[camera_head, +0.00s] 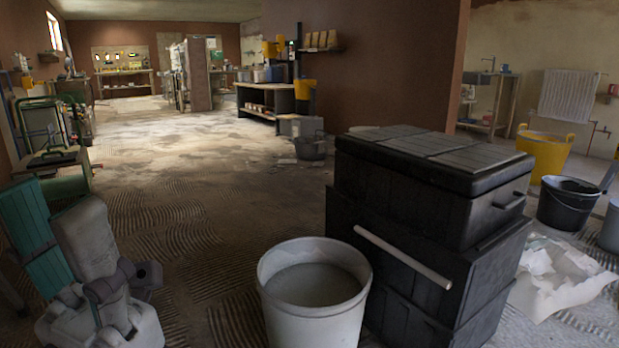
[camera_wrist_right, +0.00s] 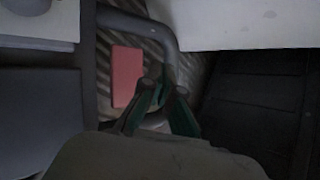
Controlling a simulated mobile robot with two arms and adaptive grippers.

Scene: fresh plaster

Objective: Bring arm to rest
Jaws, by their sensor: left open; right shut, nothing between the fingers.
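My left gripper (camera_head: 52,205) is at the lower left of the head view. Its two teal and grey fingers point up and stand apart, with nothing between them. My right gripper (camera_wrist_right: 166,85) shows in the right wrist view, with its dark green fingers drawn together and nothing held. The right gripper does not show in the head view.
A whitish bucket (camera_head: 312,310) stands in front, beside stacked black boxes (camera_head: 428,200). A yellow tub (camera_head: 545,155), a black bucket (camera_head: 568,203) and crumpled sheeting (camera_head: 560,280) are at right. A red flat thing (camera_wrist_right: 127,75) lies near the right gripper. The middle floor is clear.

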